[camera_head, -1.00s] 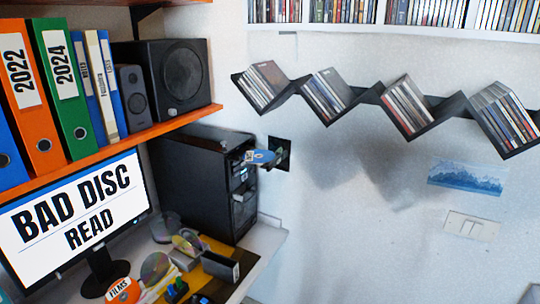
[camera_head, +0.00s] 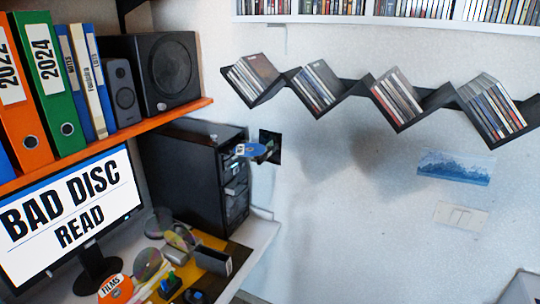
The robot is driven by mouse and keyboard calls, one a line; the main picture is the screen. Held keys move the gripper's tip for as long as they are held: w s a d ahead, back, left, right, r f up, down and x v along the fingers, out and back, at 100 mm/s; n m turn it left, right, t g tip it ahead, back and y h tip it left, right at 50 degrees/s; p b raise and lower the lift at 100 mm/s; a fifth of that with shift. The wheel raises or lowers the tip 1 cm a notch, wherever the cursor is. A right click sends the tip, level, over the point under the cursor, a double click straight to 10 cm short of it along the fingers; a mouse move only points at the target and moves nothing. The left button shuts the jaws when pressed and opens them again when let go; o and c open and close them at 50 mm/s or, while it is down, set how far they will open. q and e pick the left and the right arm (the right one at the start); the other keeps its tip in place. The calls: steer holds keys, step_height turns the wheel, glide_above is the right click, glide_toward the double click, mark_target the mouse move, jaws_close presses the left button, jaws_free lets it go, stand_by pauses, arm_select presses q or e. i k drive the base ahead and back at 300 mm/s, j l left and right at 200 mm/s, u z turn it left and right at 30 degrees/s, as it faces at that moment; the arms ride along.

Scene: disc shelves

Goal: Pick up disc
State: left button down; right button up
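A blue disc (camera_head: 250,150) with a pale label sits at the front of the black computer tower (camera_head: 190,165), level with its upper drive bay, apparently on an extended tray. Other shiny discs (camera_head: 147,264) lie or lean on the desk below the tower, and an orange disc marked FILMS (camera_head: 114,290) is at the lower edge. The monitor (camera_head: 70,215) reads BAD DISC READ. Neither of my grippers shows in the head view.
An orange shelf (camera_head: 110,139) with binders and speakers hangs above the monitor. A black zigzag shelf (camera_head: 350,88) with disc cases runs along the right wall. The desk (camera_head: 258,238) holds small clutter.

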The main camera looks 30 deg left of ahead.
mark_target(251, 150)
steer(key=u, duration=1.3)
